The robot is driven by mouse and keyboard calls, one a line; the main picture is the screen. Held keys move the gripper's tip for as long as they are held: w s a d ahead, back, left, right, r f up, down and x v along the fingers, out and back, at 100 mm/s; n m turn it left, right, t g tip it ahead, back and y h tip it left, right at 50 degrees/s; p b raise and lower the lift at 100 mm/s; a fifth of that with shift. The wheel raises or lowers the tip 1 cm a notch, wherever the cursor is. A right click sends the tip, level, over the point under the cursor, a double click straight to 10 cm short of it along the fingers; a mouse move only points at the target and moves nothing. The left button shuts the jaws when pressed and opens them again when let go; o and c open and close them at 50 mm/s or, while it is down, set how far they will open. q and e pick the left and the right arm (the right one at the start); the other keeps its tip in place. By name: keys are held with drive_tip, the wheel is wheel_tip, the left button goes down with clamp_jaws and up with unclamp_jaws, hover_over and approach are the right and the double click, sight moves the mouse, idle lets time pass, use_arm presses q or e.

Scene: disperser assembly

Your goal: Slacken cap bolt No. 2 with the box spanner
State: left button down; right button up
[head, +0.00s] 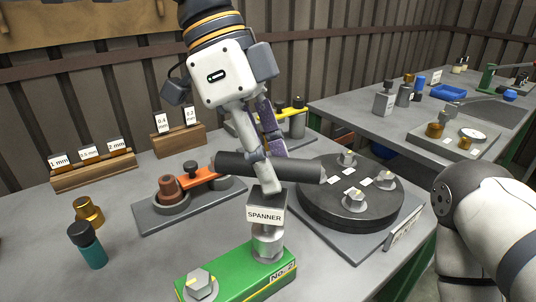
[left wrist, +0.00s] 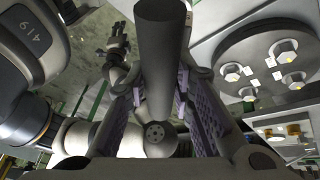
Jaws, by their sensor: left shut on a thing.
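The box spanner (head: 267,213) stands upright with a dark cross bar at its top. Its lower end is over the right end of the green block (head: 225,274), by the "No. 2" label, so the bolt there is hidden. My left gripper (head: 272,155) is shut on the spanner's cross bar. The bar (left wrist: 162,50) also shows between the purple finger pads in the left wrist view. Another cap bolt (head: 200,283) is bare on the block's left end. A gripper that appears to be my right one (left wrist: 118,40) is small in the left wrist view; its jaws are unclear.
A round black plate (head: 325,212) with several bolts lies right of the spanner. A teal bottle (head: 90,247) and brass part (head: 88,212) stand left. My right arm is at the right.

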use_arm(q)
drive_tip(key=shift+f, duration=0.7)
drive_tip(key=n+t, duration=0.1)
drive_tip(key=n, duration=0.2)
drive_tip(key=shift+h, duration=0.3)
drive_tip(key=n+t, duration=0.1)
drive_tip(key=n, duration=0.1)
drive_tip(key=n+t, duration=0.1)
drive_tip(key=n, duration=0.2)
drive_tip(key=shift+n+t, duration=0.3)
drive_tip(key=shift+t, duration=0.1)
drive_tip(key=n+t, duration=0.1)
drive_tip(key=n, duration=0.3)
drive_tip(key=shift+t, duration=0.3)
drive_tip(key=shift+n+t+y, duration=0.35)
drive_tip(key=shift+n+y, duration=0.2)
drive_tip(key=shift+n, duration=0.75)
drive_tip(key=shift+n+t+y, duration=0.35)
drive_tip(key=shift+n+y, duration=0.2)
drive_tip(key=shift+n, duration=0.75)
drive_tip(key=shift+m+p, duration=0.3)
